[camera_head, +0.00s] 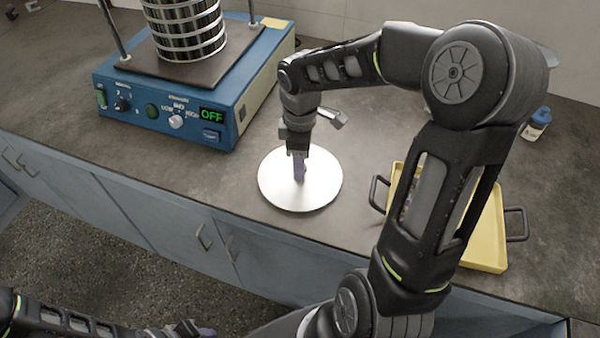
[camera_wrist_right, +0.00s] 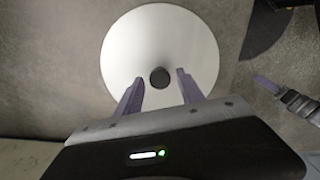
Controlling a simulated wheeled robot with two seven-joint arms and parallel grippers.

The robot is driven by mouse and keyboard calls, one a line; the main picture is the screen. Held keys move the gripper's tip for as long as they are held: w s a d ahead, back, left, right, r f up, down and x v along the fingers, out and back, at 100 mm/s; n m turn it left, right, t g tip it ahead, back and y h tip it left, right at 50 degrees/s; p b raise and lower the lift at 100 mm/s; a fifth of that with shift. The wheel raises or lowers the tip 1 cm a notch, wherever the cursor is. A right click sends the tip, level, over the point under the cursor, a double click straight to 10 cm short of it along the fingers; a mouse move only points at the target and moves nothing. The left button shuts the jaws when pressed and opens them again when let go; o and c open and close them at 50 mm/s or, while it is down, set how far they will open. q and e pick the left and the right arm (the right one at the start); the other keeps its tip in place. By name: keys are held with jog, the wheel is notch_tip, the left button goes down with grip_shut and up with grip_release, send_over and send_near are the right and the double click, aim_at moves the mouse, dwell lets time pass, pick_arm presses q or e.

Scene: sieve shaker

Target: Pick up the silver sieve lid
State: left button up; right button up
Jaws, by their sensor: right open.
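The silver sieve lid (camera_head: 322,188) is a round flat disc lying on the counter in front of the blue shaker. It also shows in the right wrist view (camera_wrist_right: 155,38), with a dark round knob (camera_wrist_right: 160,78) at its middle. My right gripper (camera_head: 300,176) is above the lid and points down at its middle. In the right wrist view its two purple fingers are apart, one on each side of the knob, with a visible gap. My left gripper (camera_head: 197,329) is low at the picture's bottom, away from the lid; its finger gap is unclear.
The blue shaker (camera_head: 165,122) reads OFF and carries a stack of sieves (camera_head: 185,30) between rods. A yellow tray (camera_head: 487,255) with dark handles stands right of the lid, partly behind my right arm. A small blue-capped bottle (camera_head: 538,122) stands farther back.

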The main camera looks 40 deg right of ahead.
jog(key=shift+f, duration=0.95)
grip_shut()
